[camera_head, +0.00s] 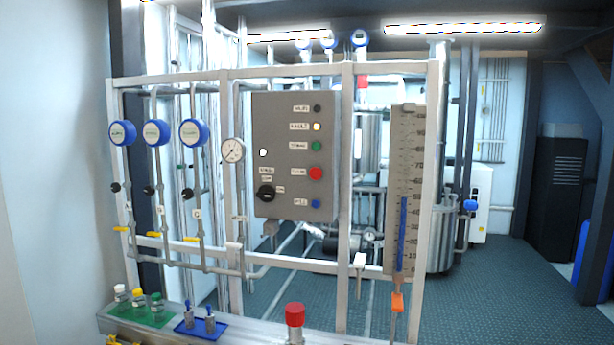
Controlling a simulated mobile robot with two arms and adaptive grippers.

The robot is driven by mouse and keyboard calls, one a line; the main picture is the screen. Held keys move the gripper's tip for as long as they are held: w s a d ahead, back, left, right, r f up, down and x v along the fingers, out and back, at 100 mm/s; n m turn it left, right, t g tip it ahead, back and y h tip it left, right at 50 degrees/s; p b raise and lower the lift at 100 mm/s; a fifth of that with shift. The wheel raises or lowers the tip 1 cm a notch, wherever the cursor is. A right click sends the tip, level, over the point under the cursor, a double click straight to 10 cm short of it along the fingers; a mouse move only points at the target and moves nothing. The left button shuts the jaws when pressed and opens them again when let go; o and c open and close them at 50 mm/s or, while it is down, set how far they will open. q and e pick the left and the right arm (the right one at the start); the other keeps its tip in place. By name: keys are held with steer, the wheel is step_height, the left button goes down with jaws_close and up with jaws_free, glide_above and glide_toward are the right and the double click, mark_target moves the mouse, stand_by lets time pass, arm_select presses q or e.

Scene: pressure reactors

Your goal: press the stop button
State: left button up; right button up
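A grey control box (279,205) is mounted on the white frame in the middle of the head view. A column of round buttons or lamps runs down its right side, each with a small white label. The red button (315,173) sits below the green one (316,146) and above the blue one (315,203). The labels are too small to read surely, so I cannot confirm which one says stop. A black rotary knob (265,193) is at the box's lower left. Nothing covers the buttons. Neither of my grippers is in view.
A ledge at the bottom holds a green mat (150,318) with small bottles, a blue tray (205,330) with two small items, and a red-capped item (295,315). A tall scale (405,150) stands right of the box. Gauges and pipes are to its left. Floor is open at right.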

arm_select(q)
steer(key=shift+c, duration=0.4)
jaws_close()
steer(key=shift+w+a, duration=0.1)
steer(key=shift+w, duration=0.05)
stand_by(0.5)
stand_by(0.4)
